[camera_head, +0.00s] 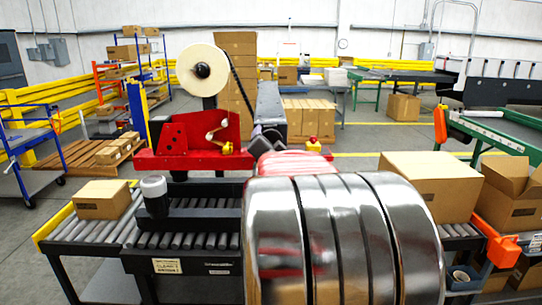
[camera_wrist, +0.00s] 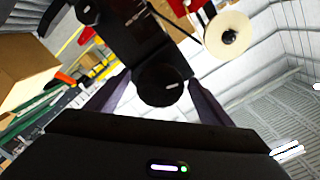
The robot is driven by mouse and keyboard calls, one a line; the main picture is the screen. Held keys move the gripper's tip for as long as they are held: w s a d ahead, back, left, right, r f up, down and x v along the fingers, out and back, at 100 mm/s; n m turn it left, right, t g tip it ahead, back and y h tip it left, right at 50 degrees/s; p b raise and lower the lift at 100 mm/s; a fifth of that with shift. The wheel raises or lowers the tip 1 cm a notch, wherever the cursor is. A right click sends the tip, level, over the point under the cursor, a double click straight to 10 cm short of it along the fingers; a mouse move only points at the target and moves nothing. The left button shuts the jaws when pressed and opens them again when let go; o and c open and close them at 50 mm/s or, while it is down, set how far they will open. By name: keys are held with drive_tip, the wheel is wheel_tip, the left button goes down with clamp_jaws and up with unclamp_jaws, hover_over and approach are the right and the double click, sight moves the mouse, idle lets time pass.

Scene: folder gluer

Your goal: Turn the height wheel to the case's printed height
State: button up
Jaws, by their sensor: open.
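The height wheel, a round black knob (camera_wrist: 162,85) with a short pale mark on its face, shows in the wrist view below a black column (camera_wrist: 135,40). My gripper (camera_wrist: 160,98) is open, with one dark finger on each side of the wheel. I cannot tell whether either finger touches it. In the head view the wheel cannot be made out behind my shiny arm. A cardboard case (camera_head: 430,185) sits on the conveyor at the right, and a smaller carton (camera_head: 103,199) at the left. No printed height is readable on either.
The red taping head (camera_head: 195,145) with its cream tape roll (camera_head: 203,70) stands over the roller conveyor (camera_head: 95,232). An open carton (camera_head: 512,192) is at the far right.

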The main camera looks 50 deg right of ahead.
drive_tip(key=v, duration=1.2)
drive_tip(key=shift+a, duration=0.25)
drive_tip(key=w+a+n+t+y, duration=0.1)
drive_tip(key=w+a+n+y, duration=0.1)
drive_tip(key=w+a, duration=0.35)
drive_tip(key=a+f+n+y, duration=0.3)
drive_tip(key=a, duration=0.5)
drive_tip(key=a+f+n+y, duration=0.3)
drive_tip(key=a+n, duration=0.1)
drive_tip(key=a, duration=0.4)
drive_tip(key=s+a+f+n+g+y, duration=0.2)
drive_tip(key=s+a+f+n, duration=0.3)
drive_tip(key=a, duration=0.4)
drive_tip(key=s+a+f+n+g+y, duration=0.3)
drive_tip(key=s+a+f+n+g, duration=0.1)
drive_tip(key=s+a, duration=0.5)
wheel_tip(320, 180, down, 3)
drive_tip(key=shift+s+a+r+n+g, duration=0.2)
drive_tip(key=shift+s+n+g, duration=0.25)
drive_tip(key=shift+s, duration=0.4)
